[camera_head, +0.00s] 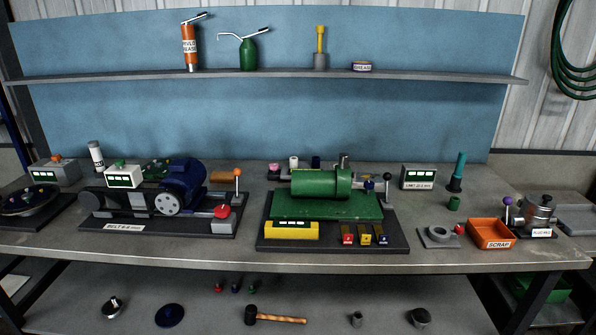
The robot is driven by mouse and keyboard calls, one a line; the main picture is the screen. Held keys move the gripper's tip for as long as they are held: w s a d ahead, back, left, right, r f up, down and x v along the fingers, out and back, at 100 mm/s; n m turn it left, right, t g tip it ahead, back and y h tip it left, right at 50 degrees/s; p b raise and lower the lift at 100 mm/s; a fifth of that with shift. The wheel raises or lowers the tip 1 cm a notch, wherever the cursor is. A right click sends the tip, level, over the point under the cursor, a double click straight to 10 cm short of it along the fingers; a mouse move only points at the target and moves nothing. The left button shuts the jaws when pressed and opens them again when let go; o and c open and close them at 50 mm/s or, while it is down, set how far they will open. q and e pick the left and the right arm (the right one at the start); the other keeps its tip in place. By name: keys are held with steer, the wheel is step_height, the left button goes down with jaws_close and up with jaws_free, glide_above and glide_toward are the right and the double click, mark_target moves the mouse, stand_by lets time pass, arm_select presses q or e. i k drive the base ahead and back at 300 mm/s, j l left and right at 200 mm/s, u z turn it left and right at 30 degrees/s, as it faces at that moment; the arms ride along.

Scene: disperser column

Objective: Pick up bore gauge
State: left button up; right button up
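No label in the camera_head view marks a bore gauge, so I cannot tell for sure which tool it is. One upright candidate is a teal rod-like tool (459,168) on a small dark base at the right rear of the bench. Another is a yellow-handled tool (320,40) standing in a grey cylindrical base (320,61) on the wall shelf. Neither of my grippers is in view.
The grey bench (330,257) carries a green machine (322,184), a blue motor (183,181) and a grey limit box (418,177). An orange scrap bin (491,233) and a metal pot (539,212) stand at the right. A mallet (275,317) lies on the lower shelf.

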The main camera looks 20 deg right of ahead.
mark_target(457, 173)
steer(key=z, duration=1.5)
steer(key=i+l+u, duration=0.1)
steer(key=u, duration=0.25)
steer(key=i+l+u, duration=0.1)
steer(key=u, duration=0.2)
steer(key=i+l+u, duration=0.1)
steer(key=u, duration=0.25)
